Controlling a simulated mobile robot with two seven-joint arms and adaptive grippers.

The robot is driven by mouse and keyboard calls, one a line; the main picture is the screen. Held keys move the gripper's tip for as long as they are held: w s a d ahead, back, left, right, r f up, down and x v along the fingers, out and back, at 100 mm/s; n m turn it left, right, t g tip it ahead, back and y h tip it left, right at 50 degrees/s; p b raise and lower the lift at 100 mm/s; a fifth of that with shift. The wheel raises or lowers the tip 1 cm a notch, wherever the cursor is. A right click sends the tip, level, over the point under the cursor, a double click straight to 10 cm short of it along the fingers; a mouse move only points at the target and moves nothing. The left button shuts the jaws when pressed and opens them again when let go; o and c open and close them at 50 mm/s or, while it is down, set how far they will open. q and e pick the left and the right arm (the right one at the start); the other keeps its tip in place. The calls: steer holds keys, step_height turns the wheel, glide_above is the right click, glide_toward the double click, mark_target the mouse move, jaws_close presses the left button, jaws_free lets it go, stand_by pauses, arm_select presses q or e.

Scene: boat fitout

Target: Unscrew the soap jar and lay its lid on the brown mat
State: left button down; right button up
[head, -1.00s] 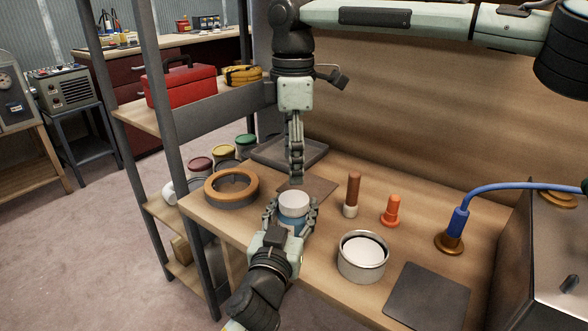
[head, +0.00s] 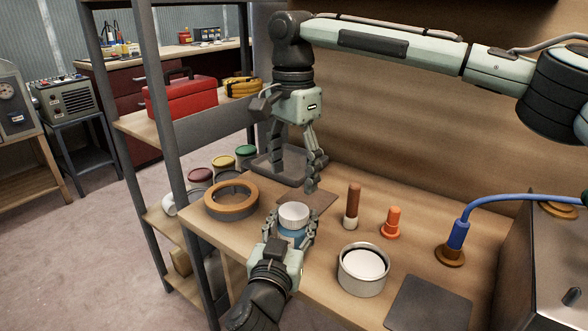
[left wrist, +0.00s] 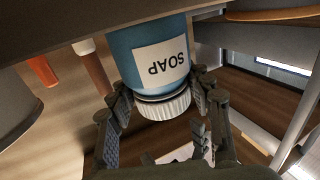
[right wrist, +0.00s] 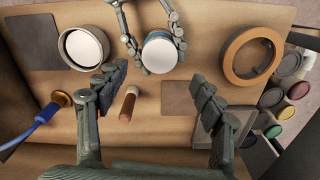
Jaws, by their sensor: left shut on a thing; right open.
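The soap jar is blue with a SOAP label (left wrist: 163,62) and a white ribbed lid (head: 294,214), which is on the jar. My left gripper (head: 290,236) is shut around the jar, its fingers on either side, above the bench. The lid also shows in the left wrist view (left wrist: 163,107) and from above in the right wrist view (right wrist: 159,54). The brown mat (head: 319,199) lies empty on the bench just behind the jar. My right gripper (head: 292,172) is open and empty over the mat area, behind the lid and apart from it, pointing down.
A wood-topped ring (head: 232,190) stands left of the jar. A brown-handled tool (head: 352,206), an orange piece (head: 391,223) and a round metal tin (head: 363,269) stand to the right. A dark mat (head: 428,303) lies at front right, a grey tray (head: 277,168) at the back.

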mark_target(294, 210)
steer(key=m, duration=0.6)
steer(key=shift+f, duration=0.15)
steer(key=shift+m, duration=0.3)
steer(key=shift+f, duration=3.9)
steer(key=c, duration=1.1)
steer(key=o, duration=1.2)
steer(key=shift+r, duration=0.1)
